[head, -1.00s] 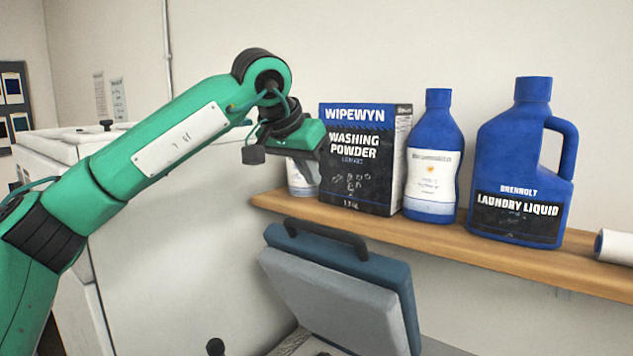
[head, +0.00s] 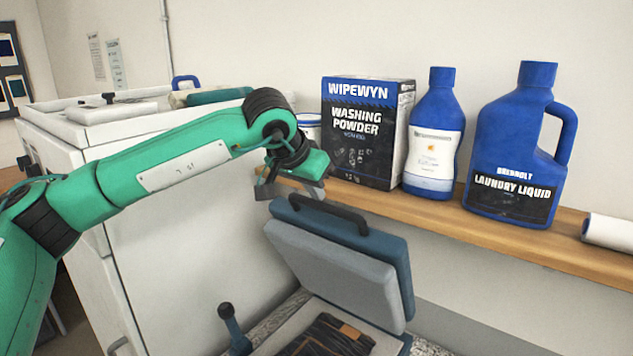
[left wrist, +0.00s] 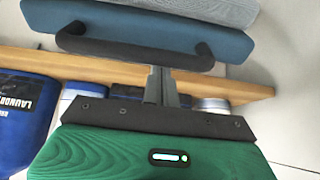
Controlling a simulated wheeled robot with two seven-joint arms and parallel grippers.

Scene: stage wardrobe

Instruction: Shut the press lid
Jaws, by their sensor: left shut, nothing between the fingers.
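The press lid (head: 335,270) stands raised and tilted, its grey inner face to the left and its blue shell to the right. Its black bar handle (head: 328,213) runs along the top edge. Below lies the press bed (head: 290,325) with a dark folded garment (head: 325,338). My left gripper (head: 290,190) is shut and empty, just above and behind the handle's left end. In the left wrist view the shut fingers (left wrist: 161,82) point at the handle (left wrist: 135,50) and overlap its edge; I cannot tell whether they touch. My right gripper is out of view.
A wooden shelf (head: 440,208) behind the lid carries a washing powder box (head: 365,130), a blue bottle (head: 433,140), a laundry liquid jug (head: 515,150) and a white roll (head: 608,231). A white machine (head: 170,235) stands left. A dark lever (head: 232,325) rises beside the press.

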